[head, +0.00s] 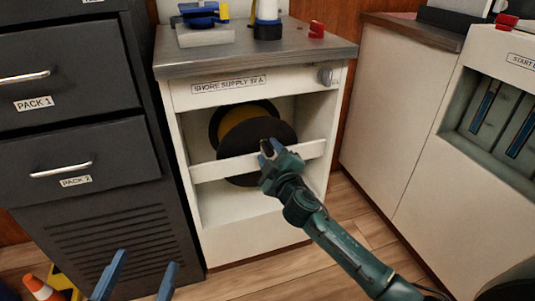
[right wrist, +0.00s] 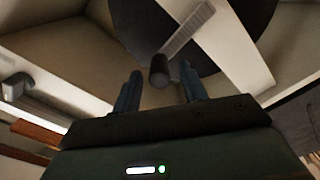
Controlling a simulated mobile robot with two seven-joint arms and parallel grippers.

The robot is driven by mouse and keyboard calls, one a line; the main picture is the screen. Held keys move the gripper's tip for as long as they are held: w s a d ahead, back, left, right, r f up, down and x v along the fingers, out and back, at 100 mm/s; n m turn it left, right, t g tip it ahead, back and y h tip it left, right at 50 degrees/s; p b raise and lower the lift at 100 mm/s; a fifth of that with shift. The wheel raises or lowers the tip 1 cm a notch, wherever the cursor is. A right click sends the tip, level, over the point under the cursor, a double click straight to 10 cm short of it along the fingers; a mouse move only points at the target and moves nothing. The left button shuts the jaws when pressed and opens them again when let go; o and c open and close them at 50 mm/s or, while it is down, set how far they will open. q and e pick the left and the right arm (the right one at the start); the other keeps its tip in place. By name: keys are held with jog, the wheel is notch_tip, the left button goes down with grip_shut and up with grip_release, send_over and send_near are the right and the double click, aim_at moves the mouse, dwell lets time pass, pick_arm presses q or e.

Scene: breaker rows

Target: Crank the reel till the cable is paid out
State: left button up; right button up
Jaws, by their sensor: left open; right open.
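The reel (head: 262,132) sits in the open bay of the white cabinet labelled SHORE SUPPLY. It has dark round flanges, with yellow cable (head: 238,116) wound between them. In the right wrist view a grey crank arm (right wrist: 188,28) crosses the dark flange (right wrist: 130,22) and ends in a dark round handle (right wrist: 159,72). My right gripper (head: 268,148) is open in front of the reel. In the right wrist view the handle appears between its fingers, with gaps on both sides. My left gripper (head: 146,261) is open and empty, low at the left, away from the reel.
A white crossbar (head: 216,169) spans the bay in front of the reel. A grey knob (head: 325,77) is at the cabinet's upper right. Dark drawers (head: 75,165) stand at left, white cabinets (head: 385,120) at right. An orange cone (head: 38,287) is on the floor.

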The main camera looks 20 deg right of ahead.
jog(key=shift+w+a, duration=0.1)
jog(key=shift+w, duration=0.85)
grip_shut()
